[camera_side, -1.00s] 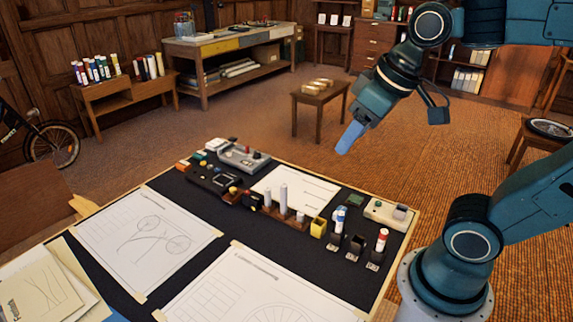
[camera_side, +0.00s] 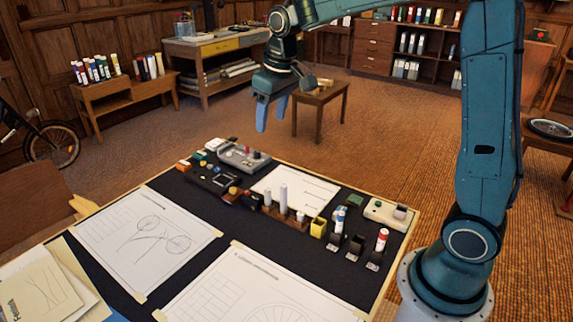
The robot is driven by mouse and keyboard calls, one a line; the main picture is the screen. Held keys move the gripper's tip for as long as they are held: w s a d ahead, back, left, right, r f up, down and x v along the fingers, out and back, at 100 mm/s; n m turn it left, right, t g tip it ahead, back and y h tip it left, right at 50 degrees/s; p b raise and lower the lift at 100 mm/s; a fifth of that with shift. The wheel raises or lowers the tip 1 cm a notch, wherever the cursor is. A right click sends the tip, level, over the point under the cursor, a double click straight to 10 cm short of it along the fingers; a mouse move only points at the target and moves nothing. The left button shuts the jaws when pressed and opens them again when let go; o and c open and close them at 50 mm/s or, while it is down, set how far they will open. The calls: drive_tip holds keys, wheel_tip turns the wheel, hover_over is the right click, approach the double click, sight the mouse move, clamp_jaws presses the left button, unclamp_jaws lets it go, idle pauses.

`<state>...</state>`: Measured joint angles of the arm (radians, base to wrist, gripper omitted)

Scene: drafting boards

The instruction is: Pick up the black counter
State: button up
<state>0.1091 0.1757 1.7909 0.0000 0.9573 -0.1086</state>
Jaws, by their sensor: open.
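A black boxy device (camera_side: 208,179) lies on the dark board mat (camera_side: 215,250), towards its far left end. It looks the most like the black counter, but it is small and I cannot be sure. My gripper (camera_side: 270,118) hangs in the air beyond the board's far edge in the picture, fingers pointing down. Its two blue fingers are apart with nothing between them. It touches nothing on the board.
A grey device (camera_side: 240,157) lies close behind the black one. A wooden stand (camera_side: 288,219) holds upright grey cylinders. A yellow cup (camera_side: 318,227), black holders with tubes and a pale device (camera_side: 388,214) fill the right side. Drawing sheets (camera_side: 150,238) cover the front.

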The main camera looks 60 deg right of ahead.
drive_tip(key=w+d+f+g, duration=0.1)
drive_tip(key=w+d+f, duration=0.3)
drive_tip(key=w+f, duration=0.55)
drive_tip(key=g, duration=0.1)
hover_over(251, 196)
wheel_tip(251, 196, down, 12)
drive_tip(key=r, duration=0.1)
drive_tip(key=shift+s+f, duration=0.2)
drive_tip(key=shift+f, duration=0.1)
drive_tip(key=shift+f, duration=0.1)
drive_tip(key=shift+f, duration=4.15)
drive_tip(key=shift+w+f, duration=0.1)
drive_tip(key=shift+f, duration=2.5)
